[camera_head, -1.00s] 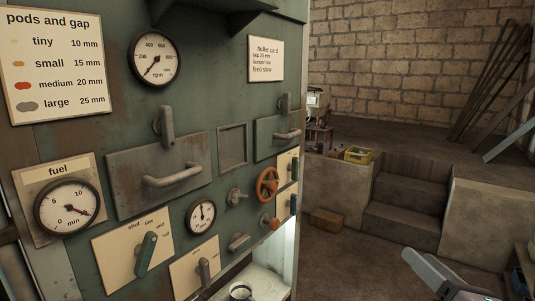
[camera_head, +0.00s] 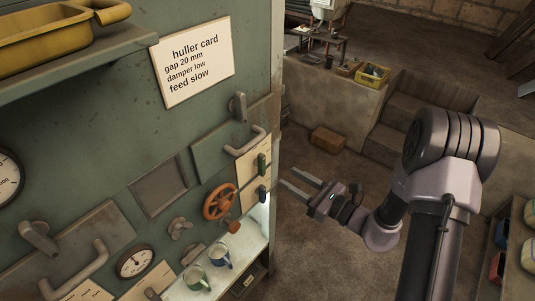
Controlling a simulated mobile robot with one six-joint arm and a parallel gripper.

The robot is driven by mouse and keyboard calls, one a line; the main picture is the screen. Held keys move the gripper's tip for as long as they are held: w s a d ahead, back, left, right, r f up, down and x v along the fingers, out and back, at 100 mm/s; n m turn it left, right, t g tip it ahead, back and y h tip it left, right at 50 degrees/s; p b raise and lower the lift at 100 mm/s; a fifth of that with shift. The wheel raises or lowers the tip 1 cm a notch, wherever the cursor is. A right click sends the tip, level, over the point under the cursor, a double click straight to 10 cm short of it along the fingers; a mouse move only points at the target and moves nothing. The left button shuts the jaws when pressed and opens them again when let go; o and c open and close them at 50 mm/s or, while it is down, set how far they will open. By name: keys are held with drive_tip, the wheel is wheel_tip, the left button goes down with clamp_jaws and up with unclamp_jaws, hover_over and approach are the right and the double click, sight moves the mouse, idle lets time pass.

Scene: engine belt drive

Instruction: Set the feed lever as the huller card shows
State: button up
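The huller card (camera_head: 193,62) is fixed on the green machine front and reads gap 20 mm, damper low, feed slow. Another lever (camera_head: 152,294) shows partly at the bottom edge on a cream plate. My gripper (camera_head: 287,178) is open and empty, its two fingers apart and pointing left, to the right of the two small levers.
An orange handwheel (camera_head: 220,202), an orange knob (camera_head: 234,227) and a grey wing knob (camera_head: 180,227) sit on the front. Below, a green mug (camera_head: 196,279) and a blue mug (camera_head: 220,252) stand on a ledge. A yellow pan (camera_head: 60,32) rests on an upper shelf.

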sight(264, 161)
drive_tip(key=p+x, duration=0.1)
drive_tip(key=x, duration=0.9)
drive_tip(key=shift+w, duration=0.3)
clamp_jaws()
